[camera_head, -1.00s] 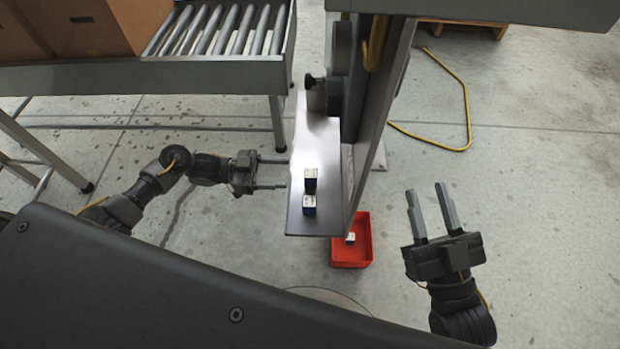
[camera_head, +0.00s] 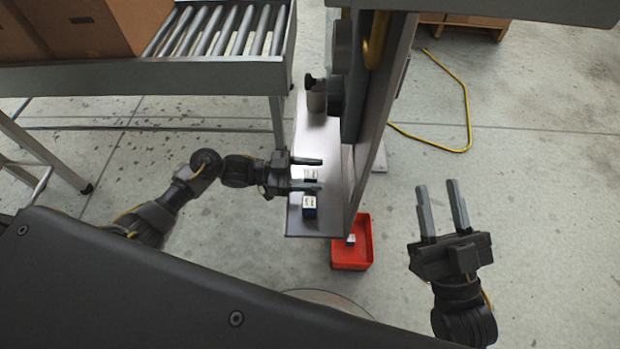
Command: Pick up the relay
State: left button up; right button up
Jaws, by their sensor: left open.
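Two small relays, dark blue with pale labelled tops, sit on the narrow metal shelf (camera_head: 310,135). The farther relay (camera_head: 311,173) shows between the two fingers of my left gripper (camera_head: 320,173), which is open and reaches in over the shelf from the left. The near finger hides part of this relay; I cannot tell whether the fingers touch it. The nearer relay (camera_head: 309,206) stands just in front of that finger, near the shelf's front end. My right gripper (camera_head: 439,188) is open and empty, over the floor to the right.
A red bin (camera_head: 365,258) with a small pale-topped item (camera_head: 351,239) in it is below the shelf's front end. An upright grey panel (camera_head: 378,120) borders the shelf's right side. A roller conveyor (camera_head: 200,75) with a cardboard box (camera_head: 95,25) stands at the back left.

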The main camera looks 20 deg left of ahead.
pick_arm(q)
jog(key=c, duration=1.1)
jog(key=shift+r, duration=0.1)
